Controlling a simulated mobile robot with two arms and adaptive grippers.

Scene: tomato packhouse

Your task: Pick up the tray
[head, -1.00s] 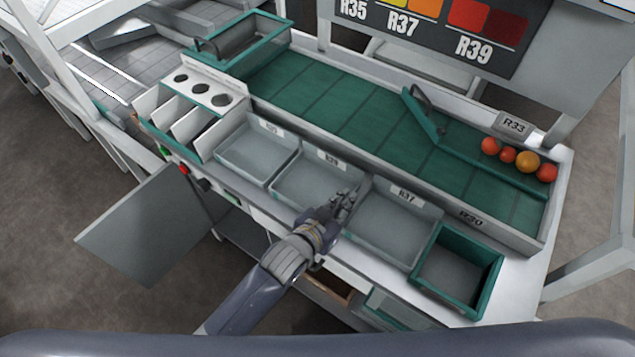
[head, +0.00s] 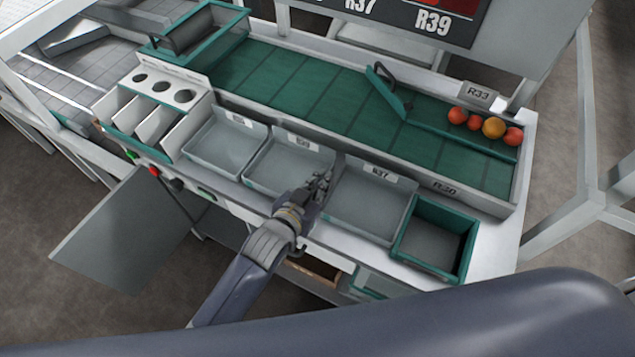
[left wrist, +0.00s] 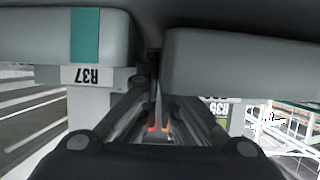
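Several grey open trays stand in a row on the bench: a left tray (head: 222,152), a middle tray (head: 285,176) and a tray labelled R37 (head: 368,211). All look empty. My left gripper (head: 321,182) is at the neighbouring sides of the middle tray and the R37 tray. In the left wrist view, two grey tray bodies fill the top, and the gripper's fingers (left wrist: 158,112) slope together below the narrow gap between them. I cannot tell whether the fingertips touch or hold a tray. My right gripper is out of view.
A green crate (head: 469,251) stands right of the trays. Behind runs a green conveyor (head: 330,88) with a diverter arm (head: 386,95) and several tomatoes (head: 494,128) at its right end. A white slotted box (head: 165,90) stands left. A grey panel (head: 125,240) juts out in front.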

